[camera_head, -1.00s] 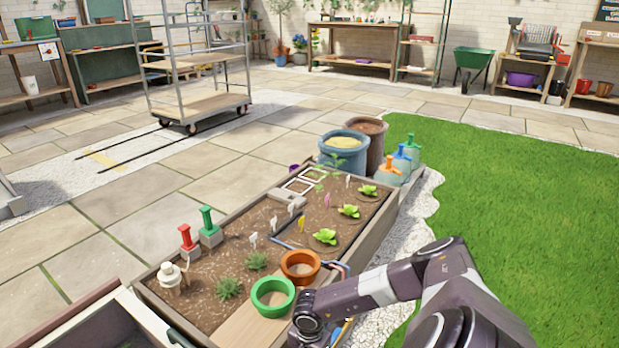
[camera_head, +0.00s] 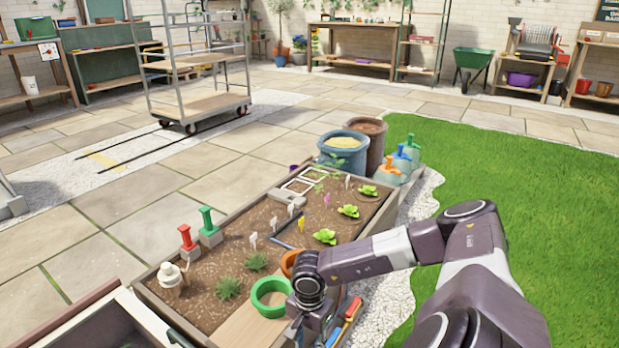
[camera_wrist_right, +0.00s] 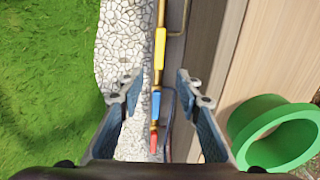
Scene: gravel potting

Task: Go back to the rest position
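My right gripper (camera_wrist_right: 160,92) is open and empty in the right wrist view. It points down over the bed's outer edge, above the white gravel strip and some tools. In the head view my right arm comes in from the lower right, and its gripper (camera_head: 312,325) hangs at the bed's near right corner. A green pot (camera_head: 271,297) stands on the wooden board just left of it; it also shows at the right of the wrist view (camera_wrist_right: 275,135). An orange pot (camera_head: 288,262) is partly hidden behind my wrist. My left gripper is not in view.
Lawn lies right; paving lies left.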

